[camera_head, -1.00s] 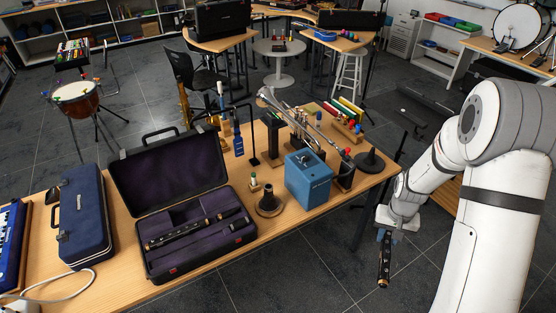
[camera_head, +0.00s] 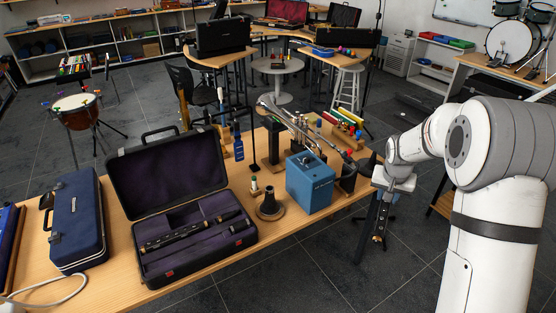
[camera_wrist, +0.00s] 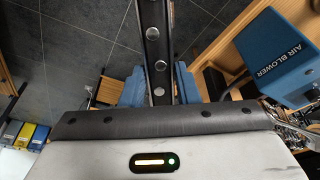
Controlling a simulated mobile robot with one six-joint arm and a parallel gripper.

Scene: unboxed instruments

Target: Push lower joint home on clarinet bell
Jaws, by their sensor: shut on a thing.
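The clarinet bell (camera_head: 269,207) is a dark flared piece standing upright, wide end down, on the wooden table near its front edge. My gripper (camera_head: 384,199) is shut on the lower joint (camera_head: 380,224), a dark tube with silver keys that hangs roughly upright beyond the table's right end. The joint is well apart from the bell, to its right. In the wrist view the joint (camera_wrist: 155,45) runs up from between my blue fingertips (camera_wrist: 160,86). The bell does not show clearly there.
A blue air blower box (camera_head: 310,183) stands between the bell and my gripper; it also shows in the wrist view (camera_wrist: 280,58). An open case (camera_head: 195,262) with dark clarinet parts lies left of the bell. A small bottle (camera_head: 255,187) stands behind the bell.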

